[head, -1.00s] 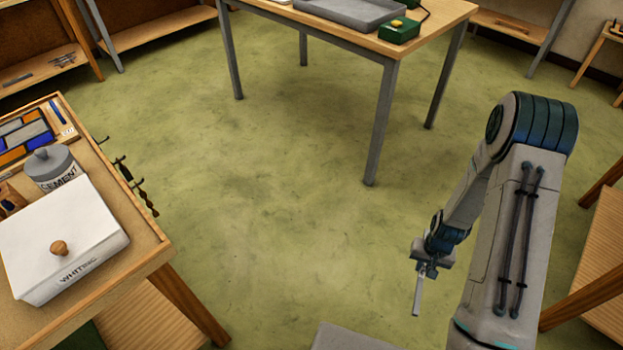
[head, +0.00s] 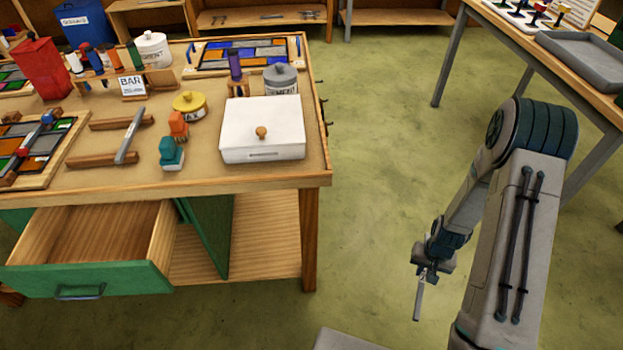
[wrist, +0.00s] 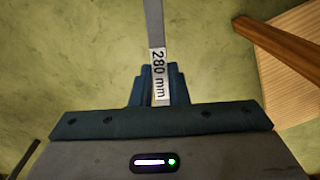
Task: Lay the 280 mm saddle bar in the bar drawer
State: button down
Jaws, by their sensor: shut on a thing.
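My gripper (head: 429,272) is shut on a flat grey bar (head: 418,301), which hangs downward over the open floor at the right of the head view. In the wrist view the bar (wrist: 154,22) runs out from between the fingers (wrist: 154,90), with a white label reading "280 mm". An open drawer (head: 95,282) with a green front sticks out below the workbench at the lower left. The visible part of its inside is bare wood. My gripper is well to the right of the drawer, apart from it.
The workbench (head: 245,181) holds a white lidded box (head: 262,135), a similar grey bar (head: 130,135) across two wooden rests, a "BAR" card, pots and stained-glass panels. A green door (head: 208,235) hangs open beside the drawer. Green floor (head: 375,150) between bench and right table is clear.

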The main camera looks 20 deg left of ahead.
aim_at(107, 255)
jog(key=u, duration=2.6)
